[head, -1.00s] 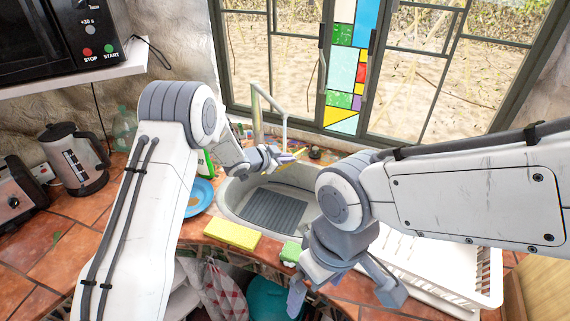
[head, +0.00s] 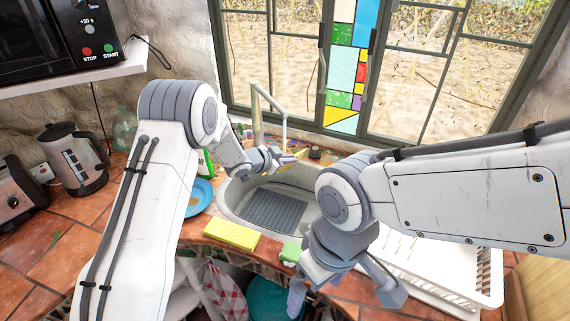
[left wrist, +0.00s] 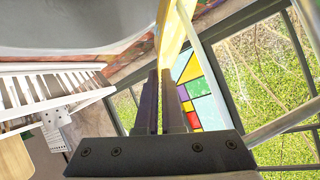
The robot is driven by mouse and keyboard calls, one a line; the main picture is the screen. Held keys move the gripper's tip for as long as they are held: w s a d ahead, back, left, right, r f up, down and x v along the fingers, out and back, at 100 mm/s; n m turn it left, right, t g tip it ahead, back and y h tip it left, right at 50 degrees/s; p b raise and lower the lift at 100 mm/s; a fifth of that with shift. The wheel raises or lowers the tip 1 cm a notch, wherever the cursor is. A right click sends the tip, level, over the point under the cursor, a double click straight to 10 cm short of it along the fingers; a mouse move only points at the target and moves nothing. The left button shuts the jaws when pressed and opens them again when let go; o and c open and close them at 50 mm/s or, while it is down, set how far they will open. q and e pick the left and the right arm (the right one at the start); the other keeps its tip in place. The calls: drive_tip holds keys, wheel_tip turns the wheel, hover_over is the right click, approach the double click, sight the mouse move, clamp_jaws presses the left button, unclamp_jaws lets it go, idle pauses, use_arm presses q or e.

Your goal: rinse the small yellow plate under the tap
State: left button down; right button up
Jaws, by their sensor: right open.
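The small yellow plate (left wrist: 175,32) shows tilted, nearly edge-on, at the fingertips of my left gripper (left wrist: 164,72) in the left wrist view. The fingers are close together and shut on its rim. In the head view my left gripper (head: 284,159) is over the back of the sink (head: 232,200), close to the tap (head: 270,98) and below its spout. The plate is too small and covered to make out clearly there. I cannot tell whether water runs. My right gripper (head: 343,296) is open and empty in front of the sink.
A blue plate (head: 198,198) lies left of the sink. A yellow block (head: 232,234) and a green sponge (head: 290,252) lie on the front edge. A white dish rack (head: 465,283) stands at the right.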

use_arm(q)
drive_tip(key=shift+w+a, duration=0.2)
drive_tip(key=shift+w, duration=0.05)
drive_tip(key=shift+s, duration=0.1)
drive_tip(key=shift+s+d, duration=0.35)
drive_tip(key=shift+d, duration=0.1)
drive_tip(key=shift+w+a+r, duration=0.1)
idle(0.4)
drive_tip(key=shift+w+a, duration=0.35)
drive_tip(key=s+a, duration=0.8)
drive_tip(key=s, duration=0.1)
drive_tip(key=shift+a, duration=0.25)
